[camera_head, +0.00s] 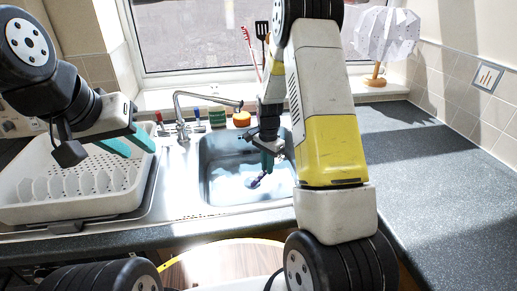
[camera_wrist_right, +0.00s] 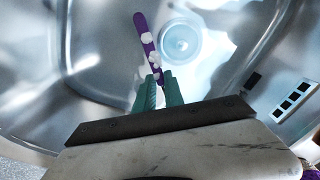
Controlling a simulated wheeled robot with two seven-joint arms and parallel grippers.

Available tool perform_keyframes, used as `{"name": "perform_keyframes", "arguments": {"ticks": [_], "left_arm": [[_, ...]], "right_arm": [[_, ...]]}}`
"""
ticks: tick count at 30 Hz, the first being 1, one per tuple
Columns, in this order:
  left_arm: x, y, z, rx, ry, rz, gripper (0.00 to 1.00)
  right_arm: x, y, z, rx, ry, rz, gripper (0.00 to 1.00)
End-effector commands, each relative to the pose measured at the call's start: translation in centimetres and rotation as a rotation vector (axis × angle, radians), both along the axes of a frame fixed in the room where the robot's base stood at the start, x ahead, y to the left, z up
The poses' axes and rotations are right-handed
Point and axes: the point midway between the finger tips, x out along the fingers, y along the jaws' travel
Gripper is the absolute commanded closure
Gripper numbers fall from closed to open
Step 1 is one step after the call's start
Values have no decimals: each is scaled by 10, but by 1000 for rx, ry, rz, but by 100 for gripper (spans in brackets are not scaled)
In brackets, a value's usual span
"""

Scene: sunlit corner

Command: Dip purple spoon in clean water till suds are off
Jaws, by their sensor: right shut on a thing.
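The purple spoon (camera_head: 256,182) is inside the metal sink (camera_head: 222,190), held by my right gripper (camera_head: 268,162). In the right wrist view the purple spoon (camera_wrist_right: 141,22) extends from between the teal fingertips of my right gripper (camera_wrist_right: 158,88), with white suds patches along it. Its far end lies beside the round drain (camera_wrist_right: 180,43). The sink floor looks pale blue and bright; I cannot tell the water level or whether the spoon touches the water. My left gripper (camera_head: 129,143) hangs over the dish rack, its teal fingers apart and empty.
The faucet (camera_head: 185,118) is behind the basin. The right-hand dark counter (camera_head: 430,190) is clear.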

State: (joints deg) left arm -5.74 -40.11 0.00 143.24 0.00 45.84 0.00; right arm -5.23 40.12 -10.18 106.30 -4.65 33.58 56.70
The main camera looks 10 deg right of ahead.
Motion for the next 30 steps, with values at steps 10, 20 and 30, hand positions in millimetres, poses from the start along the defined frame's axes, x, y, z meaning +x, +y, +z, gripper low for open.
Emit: {"name": "perform_keyframes", "arguments": {"ticks": [10, 20, 30], "left_arm": [[0, 0, 0, 0, 0, 0, 64], [0, 0, 0, 0, 0, 0, 64], [0, 0, 0, 0, 0, 0, 64]], "right_arm": [[-2, -4, -37, -4, 6, -7, 100], [-2, -4, -65, -4, 6, -8, 100], [-2, -4, -73, -3, 5, -8, 100]]}}
